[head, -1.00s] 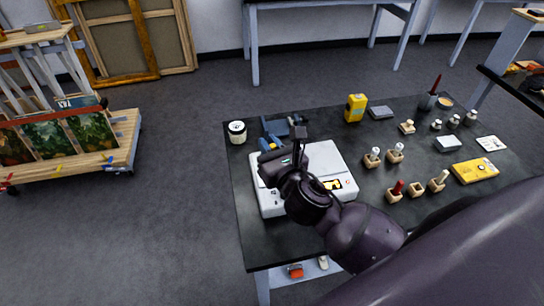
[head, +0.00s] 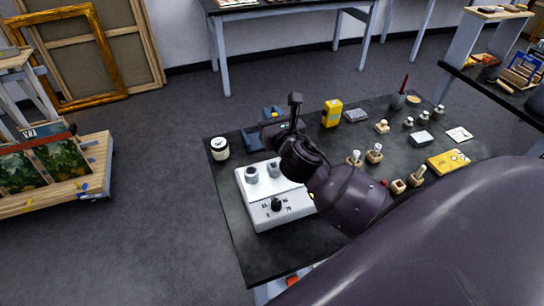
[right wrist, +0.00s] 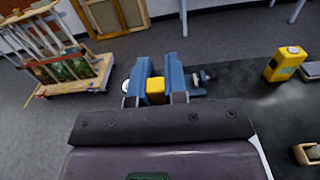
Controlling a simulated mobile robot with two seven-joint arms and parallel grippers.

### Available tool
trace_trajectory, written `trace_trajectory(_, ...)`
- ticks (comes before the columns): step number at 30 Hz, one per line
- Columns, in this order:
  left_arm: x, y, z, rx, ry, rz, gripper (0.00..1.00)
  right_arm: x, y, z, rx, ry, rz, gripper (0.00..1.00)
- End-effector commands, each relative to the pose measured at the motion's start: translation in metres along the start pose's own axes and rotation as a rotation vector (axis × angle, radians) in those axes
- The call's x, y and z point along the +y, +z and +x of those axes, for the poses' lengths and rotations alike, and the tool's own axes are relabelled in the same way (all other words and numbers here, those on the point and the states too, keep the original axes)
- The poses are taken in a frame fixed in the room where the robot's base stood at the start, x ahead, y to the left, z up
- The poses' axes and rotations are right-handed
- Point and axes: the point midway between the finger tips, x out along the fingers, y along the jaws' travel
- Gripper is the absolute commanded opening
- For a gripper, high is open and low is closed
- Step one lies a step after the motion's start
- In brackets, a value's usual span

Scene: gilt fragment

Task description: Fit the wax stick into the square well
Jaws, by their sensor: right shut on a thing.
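My right gripper (head: 259,126) reaches over the far left part of the dark table, beyond the white device. A small wooden block with an opening (head: 398,187) stands right of my arm; the opening's shape is too small to tell. A similar block (head: 417,177) beside it holds a cream stick. My left gripper is not in view.
The white device (head: 255,210) with two grey cups and a dark knob lies under my arm. A white jar (head: 220,149) stands at the table's left edge. A yellow box (head: 332,113) and yellow case (head: 448,161) are farther right. My arm hides the table's near right part.

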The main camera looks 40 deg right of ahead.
Motion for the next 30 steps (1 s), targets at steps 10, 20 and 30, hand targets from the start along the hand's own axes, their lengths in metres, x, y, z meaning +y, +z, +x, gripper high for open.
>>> trace_trajectory(10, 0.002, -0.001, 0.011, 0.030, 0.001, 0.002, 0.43, 0.000, -0.074, 0.000, 0.003, -0.001, 0.001, 0.00)
trace_trajectory(20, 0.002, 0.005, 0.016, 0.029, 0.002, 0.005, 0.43, 0.000, -0.102, -0.001, 0.003, 0.000, 0.001, 0.00)
trace_trajectory(30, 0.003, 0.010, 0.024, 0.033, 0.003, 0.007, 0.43, 0.000, -0.131, 0.000, 0.001, 0.002, -0.001, 0.00)
